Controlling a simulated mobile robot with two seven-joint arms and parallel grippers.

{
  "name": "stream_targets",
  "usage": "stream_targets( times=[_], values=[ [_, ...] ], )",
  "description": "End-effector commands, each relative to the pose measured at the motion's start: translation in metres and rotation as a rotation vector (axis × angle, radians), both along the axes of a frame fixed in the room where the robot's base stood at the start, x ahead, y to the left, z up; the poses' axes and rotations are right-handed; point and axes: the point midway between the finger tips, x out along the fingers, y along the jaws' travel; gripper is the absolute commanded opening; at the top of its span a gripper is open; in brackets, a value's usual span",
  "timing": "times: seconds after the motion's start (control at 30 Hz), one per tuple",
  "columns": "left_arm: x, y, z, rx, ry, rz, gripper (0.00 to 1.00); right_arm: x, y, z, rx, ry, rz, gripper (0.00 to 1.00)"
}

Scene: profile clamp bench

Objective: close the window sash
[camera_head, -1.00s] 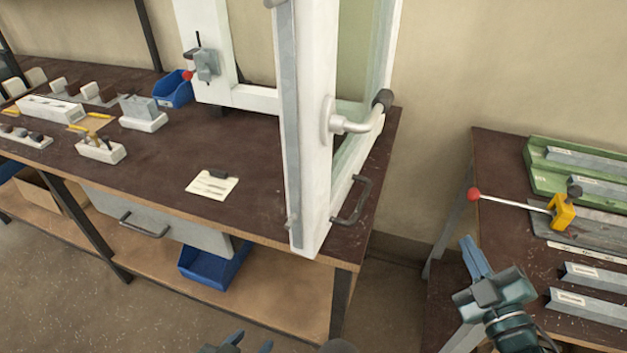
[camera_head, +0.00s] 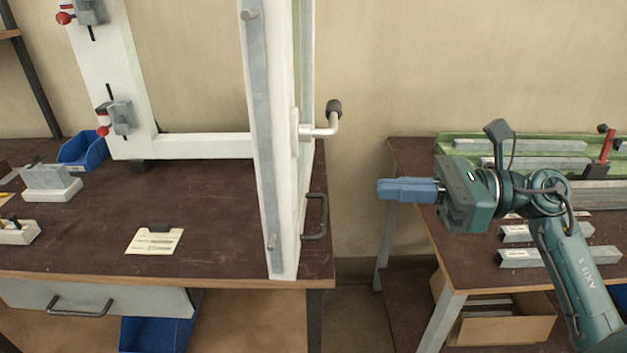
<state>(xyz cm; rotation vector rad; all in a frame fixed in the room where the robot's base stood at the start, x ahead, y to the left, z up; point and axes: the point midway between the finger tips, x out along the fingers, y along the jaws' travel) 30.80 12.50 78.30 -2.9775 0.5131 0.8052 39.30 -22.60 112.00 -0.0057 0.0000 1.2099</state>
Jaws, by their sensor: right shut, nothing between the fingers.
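The white window sash (camera_head: 285,225) stands swung out from its white frame (camera_head: 205,146), its edge toward me over the right part of the bench. A lever handle (camera_head: 322,130) with a dark knob sits on the sash's right face. A dark pull handle (camera_head: 316,217) shows low on the right, by the sash. My right gripper (camera_head: 382,190) is shut and empty, its blue fingers pointing left, to the right of the sash and apart from it. My left gripper is not in view.
The dark brown bench (camera_head: 95,240) carries a note card (camera_head: 154,241), a blue bin (camera_head: 84,152) and clamps on the frame. A second bench (camera_head: 412,152) with metal profiles and a green tray (camera_head: 470,142) stands right. A gap lies between the benches.

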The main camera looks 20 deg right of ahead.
Motion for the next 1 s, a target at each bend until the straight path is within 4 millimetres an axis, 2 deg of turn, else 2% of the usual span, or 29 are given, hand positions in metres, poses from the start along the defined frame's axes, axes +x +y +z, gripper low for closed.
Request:
stream_targets(
  times=[0.03,0.13,0.3,0.5,0.7,1.0],
  values=[
    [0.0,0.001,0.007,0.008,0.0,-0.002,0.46,0.004,0.011,0.006,0.005,-0.002,0.003,0.0],
    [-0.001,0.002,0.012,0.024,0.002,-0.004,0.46,0.012,0.032,0.006,0.007,0.001,0.003,0.0],
    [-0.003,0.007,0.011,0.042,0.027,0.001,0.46,0.024,0.065,0.006,0.008,0.001,0.004,0.0],
    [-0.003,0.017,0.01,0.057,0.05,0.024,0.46,0.034,0.091,0.004,0.009,0.003,0.001,0.0],
    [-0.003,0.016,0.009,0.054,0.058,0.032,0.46,0.038,0.101,0.001,0.005,0.002,0.0,0.0],
    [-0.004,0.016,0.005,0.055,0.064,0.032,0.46,0.038,0.101,0.0,0.005,0.002,0.0,0.0]
  ],
)
